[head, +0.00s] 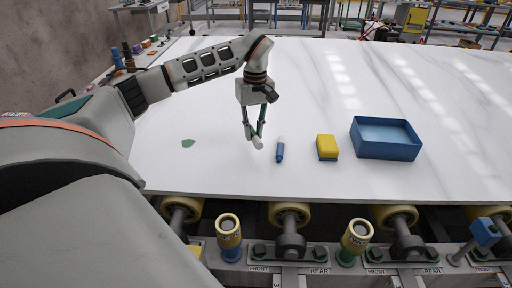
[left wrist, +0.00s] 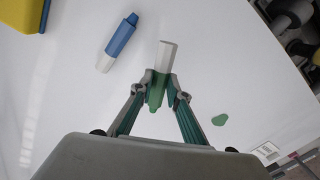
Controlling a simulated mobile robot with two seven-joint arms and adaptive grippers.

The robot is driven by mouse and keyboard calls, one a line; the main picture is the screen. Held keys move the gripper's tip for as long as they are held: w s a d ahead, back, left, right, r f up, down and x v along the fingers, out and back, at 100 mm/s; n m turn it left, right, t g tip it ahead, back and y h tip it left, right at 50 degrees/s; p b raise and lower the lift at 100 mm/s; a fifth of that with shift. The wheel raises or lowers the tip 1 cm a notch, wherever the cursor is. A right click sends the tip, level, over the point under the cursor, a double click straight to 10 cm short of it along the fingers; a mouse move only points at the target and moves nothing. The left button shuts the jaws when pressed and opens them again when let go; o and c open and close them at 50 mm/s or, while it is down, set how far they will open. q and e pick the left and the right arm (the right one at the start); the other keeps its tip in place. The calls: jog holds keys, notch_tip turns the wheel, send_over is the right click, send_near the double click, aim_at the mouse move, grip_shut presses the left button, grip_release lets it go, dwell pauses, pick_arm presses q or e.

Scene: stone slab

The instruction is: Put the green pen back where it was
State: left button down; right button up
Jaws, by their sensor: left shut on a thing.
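My left gripper (head: 254,134) is shut on the green pen, which has a pale white barrel and a green end. In the left wrist view the green pen (left wrist: 163,72) stands out from between the fingertips (left wrist: 162,88), white part outward. In the head view only the pen's pale end (head: 258,143) shows clearly below the fingers. I cannot tell whether the pen touches the white slab (head: 225,180). A flat green patch (head: 188,143) lies on the slab to the left; it also shows in the left wrist view (left wrist: 220,120). My right gripper is not in view.
A blue and white pen (head: 280,151) lies just right of the gripper. Further right are a yellow and blue block (head: 326,147) and an open, empty blue tray (head: 385,153). Yellow rollers (head: 290,213) run along the slab's front edge. The slab's left part is mostly clear.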

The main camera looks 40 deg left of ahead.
aim_at(254, 152)
pick_arm(q)
notch_tip(254, 152, down, 2)
notch_tip(254, 152, down, 4)
jog(key=shift+r+b, duration=0.2)
jog(key=shift+b, duration=0.4)
jog(key=shift+r, duration=0.15)
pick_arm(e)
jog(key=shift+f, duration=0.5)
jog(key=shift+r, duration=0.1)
pick_arm(q)
jog(key=c, duration=1.9)
grip_release()
